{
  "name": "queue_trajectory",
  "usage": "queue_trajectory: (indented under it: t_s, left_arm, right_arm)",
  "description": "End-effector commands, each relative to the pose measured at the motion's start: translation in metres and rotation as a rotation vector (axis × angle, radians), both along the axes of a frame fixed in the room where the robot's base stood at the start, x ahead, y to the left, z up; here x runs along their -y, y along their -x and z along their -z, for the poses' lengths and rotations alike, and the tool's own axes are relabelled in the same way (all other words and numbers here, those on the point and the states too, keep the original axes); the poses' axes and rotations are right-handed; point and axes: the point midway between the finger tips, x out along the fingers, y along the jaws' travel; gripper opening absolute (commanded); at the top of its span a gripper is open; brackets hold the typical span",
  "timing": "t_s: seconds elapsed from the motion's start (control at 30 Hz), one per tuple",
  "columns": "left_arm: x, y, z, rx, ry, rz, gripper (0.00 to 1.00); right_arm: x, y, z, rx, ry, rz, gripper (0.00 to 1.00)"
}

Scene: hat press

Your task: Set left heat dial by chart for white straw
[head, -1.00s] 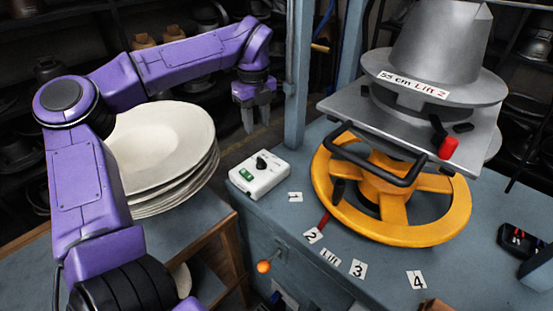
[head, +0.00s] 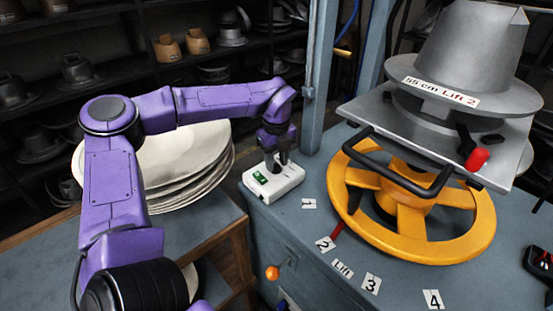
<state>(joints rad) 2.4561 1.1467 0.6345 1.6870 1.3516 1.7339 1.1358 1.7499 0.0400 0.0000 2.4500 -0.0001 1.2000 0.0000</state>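The left heat dial box (head: 273,183) is a small white box with a green display, on the front left corner of the blue-grey press table. Its black knob is hidden behind my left gripper (head: 276,167). The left gripper points down with its fingertips at the knob, on top of the box. I cannot tell whether the fingers are closed on the knob. No chart for white straw is readable in view. My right gripper is not in view.
A yellow handwheel (head: 415,243) and a metal hat form labelled "55 cm Lift 2" (head: 460,45) stand to the right. Number cards lie along the table edge. A stack of whitish hat bodies (head: 180,158) sits at left. A blue post (head: 319,85) rises behind the box.

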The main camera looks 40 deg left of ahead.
Motion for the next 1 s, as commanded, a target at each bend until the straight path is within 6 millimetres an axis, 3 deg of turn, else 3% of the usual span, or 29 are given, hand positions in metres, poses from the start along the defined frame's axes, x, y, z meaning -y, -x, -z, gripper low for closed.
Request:
queue_trajectory:
  t_s: [0.1, 0.13, 0.23, 0.63, 1.0]
  left_arm:
    - [0.0, 0.0, 0.0, 0.0, 0.0, -0.001, 0.38]
    - [0.0, 0.0, 0.0, 0.0, 0.0, -0.001, 0.32]
    - [-0.001, 0.0, 0.0, 0.0, 0.0, -0.001, 0.0]
    - [-0.001, 0.001, -0.001, 0.0, 0.0, 0.04, 0.0]
    - [-0.002, 0.001, -0.003, -0.001, 0.0, 0.289, 0.0]
  right_arm:
    - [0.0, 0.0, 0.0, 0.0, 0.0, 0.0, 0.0]
    - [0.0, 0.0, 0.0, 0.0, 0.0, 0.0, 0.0]
    - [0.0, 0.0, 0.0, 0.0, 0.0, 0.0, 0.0]
    - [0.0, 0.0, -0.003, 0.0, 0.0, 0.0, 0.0]
    - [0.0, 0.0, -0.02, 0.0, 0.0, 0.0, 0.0]
